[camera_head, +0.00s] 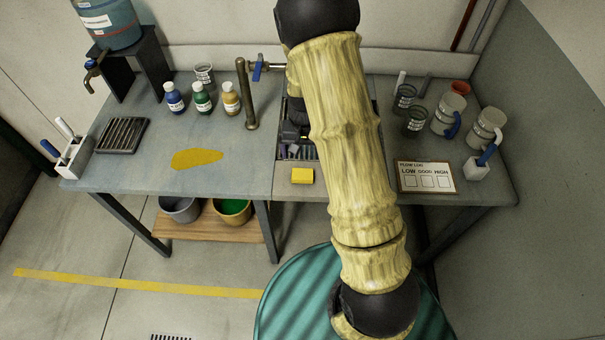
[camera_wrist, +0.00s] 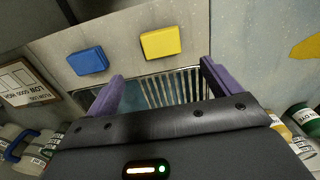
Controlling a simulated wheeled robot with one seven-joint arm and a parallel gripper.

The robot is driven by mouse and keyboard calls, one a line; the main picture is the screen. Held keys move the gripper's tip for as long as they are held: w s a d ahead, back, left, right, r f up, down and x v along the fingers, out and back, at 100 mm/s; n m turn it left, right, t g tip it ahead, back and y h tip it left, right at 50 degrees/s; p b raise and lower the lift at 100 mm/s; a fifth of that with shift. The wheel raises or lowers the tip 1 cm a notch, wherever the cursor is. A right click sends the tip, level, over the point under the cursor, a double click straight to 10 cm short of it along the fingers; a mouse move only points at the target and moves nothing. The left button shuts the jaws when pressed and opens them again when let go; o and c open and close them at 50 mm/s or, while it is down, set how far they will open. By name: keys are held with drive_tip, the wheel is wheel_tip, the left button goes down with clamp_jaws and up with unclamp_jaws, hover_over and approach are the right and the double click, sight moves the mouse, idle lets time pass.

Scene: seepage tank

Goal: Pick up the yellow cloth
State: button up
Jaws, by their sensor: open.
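The yellow cloth (camera_head: 197,159) lies flat on the grey bench top, left of the sink, in the head view. Part of it shows at the right edge of the wrist view (camera_wrist: 307,47). My gripper (camera_wrist: 160,88) is open and empty, with its purple fingers spread over the slatted sink grate. In the head view my gripper (camera_head: 291,152) is partly hidden by my arm, to the right of the cloth and apart from it.
A yellow sponge-like block (camera_head: 302,176) and a blue one (camera_wrist: 87,61) lie on the sink's front ledge. A tap (camera_head: 249,95) rises between sink and cloth. Bottles (camera_head: 202,98) stand behind the cloth, a ridged rack (camera_head: 123,135) to its left. Bench around the cloth is clear.

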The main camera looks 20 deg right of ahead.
sight(303, 172)
wheel_tip(303, 172, down, 4)
drive_tip(key=shift+r, duration=0.25)
drive_tip(key=shift+s+a+f+p, duration=0.1)
drive_tip(key=shift+f+p, duration=0.55)
drive_tip(key=shift+f, duration=0.05)
drive_tip(key=shift+a+f+p, duration=0.1)
drive_tip(key=shift+f+p, duration=0.45)
drive_tip(key=shift+f, duration=1.35)
drive_tip(key=shift+c, duration=0.2)
drive_tip(key=c, duration=1)
